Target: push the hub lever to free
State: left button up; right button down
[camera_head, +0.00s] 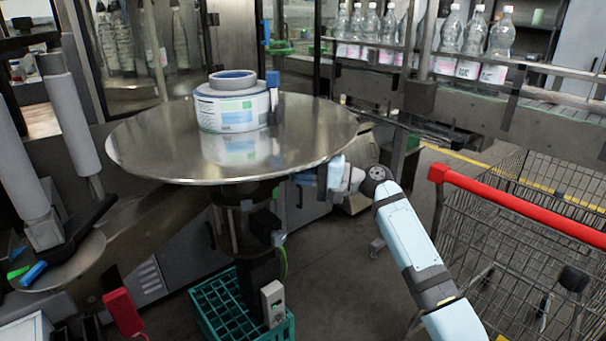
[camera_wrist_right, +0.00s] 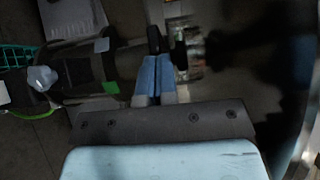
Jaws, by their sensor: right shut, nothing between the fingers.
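A large round metal disc (camera_head: 150,150) carries a reel of labels (camera_head: 225,112) and stands on a dark column (camera_head: 232,225). My right gripper (camera_head: 305,178) is under the disc's right edge, beside the column. In the right wrist view its blue fingers (camera_wrist_right: 158,75) are together, with nothing between them. A small dark upright part (camera_wrist_right: 155,40) stands just beyond the fingertips and may be the hub lever. I cannot tell whether the fingers touch it. The disc and arm hide the hub in the head view. My left gripper is not in view.
A green crate (camera_head: 205,312) stands below the column. A shopping cart with a red handle (camera_head: 520,208) is at the right. Bottles (camera_head: 497,45) line a conveyor at the back. A smaller plate (camera_head: 75,265) is at the left. Floor is clear between column and cart.

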aim_at(286, 178)
jog(key=s+a+t+p, duration=0.1)
jog(key=p, duration=0.1)
jog(key=s+a+r+m+t+h+p, duration=0.1)
jog(key=a+p, duration=0.1)
jog(key=shift+s+a+m+t+p, duration=0.2)
jog(key=shift+s+m+t+p, duration=0.1)
jog(key=shift+t, duration=0.1)
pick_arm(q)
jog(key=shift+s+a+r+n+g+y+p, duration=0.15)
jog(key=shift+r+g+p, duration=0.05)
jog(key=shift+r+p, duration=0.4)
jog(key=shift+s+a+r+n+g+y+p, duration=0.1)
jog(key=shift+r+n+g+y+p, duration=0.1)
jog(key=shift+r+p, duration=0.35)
pick_arm(e)
jog(key=shift+m+t+h, duration=0.4)
jog(key=shift+m+t, duration=0.2)
jog(key=shift+t, duration=0.2)
jog(key=a, duration=0.1)
jog(key=s+a, duration=0.1)
jog(key=a, duration=0.1)
jog(key=s+a+f, duration=0.1)
jog(key=a, duration=0.1)
jog(key=shift+d, duration=0.1)
